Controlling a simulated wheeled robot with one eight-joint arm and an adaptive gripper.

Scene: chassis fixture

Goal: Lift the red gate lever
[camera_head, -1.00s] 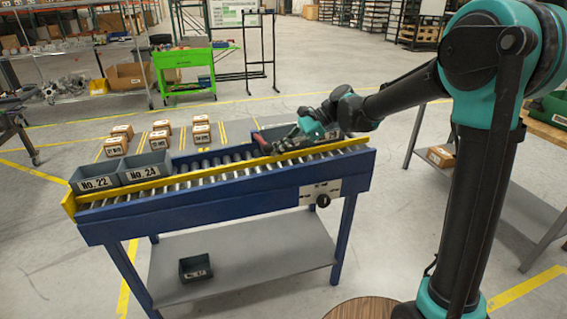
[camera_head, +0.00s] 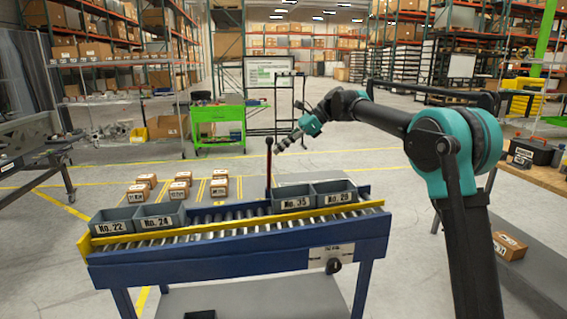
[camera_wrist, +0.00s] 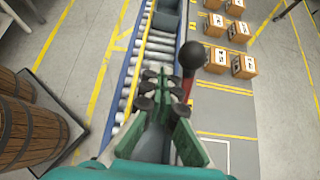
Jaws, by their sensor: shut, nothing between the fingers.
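The red gate lever (camera_head: 268,172) stands upright at the far side of the roller conveyor (camera_head: 235,238), with a dark round knob at its top. In the wrist view the lever's red shaft (camera_wrist: 187,88) and black knob show just right of my fingers. My gripper (camera_head: 284,146) is shut and empty, above the conveyor and right of the knob in the head view. In the wrist view my gripper (camera_wrist: 155,84) points along the rollers. I cannot tell whether its fingers touch the lever.
Grey bins No. 22 (camera_head: 112,226) and No. 24 (camera_head: 156,222) sit at the conveyor's left end. Bins No. 35 (camera_head: 293,205) and No. 29 (camera_head: 335,197) sit right of the lever. Several cartons (camera_head: 181,190) lie on the floor behind. Wooden barrels (camera_wrist: 28,130) show in the wrist view.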

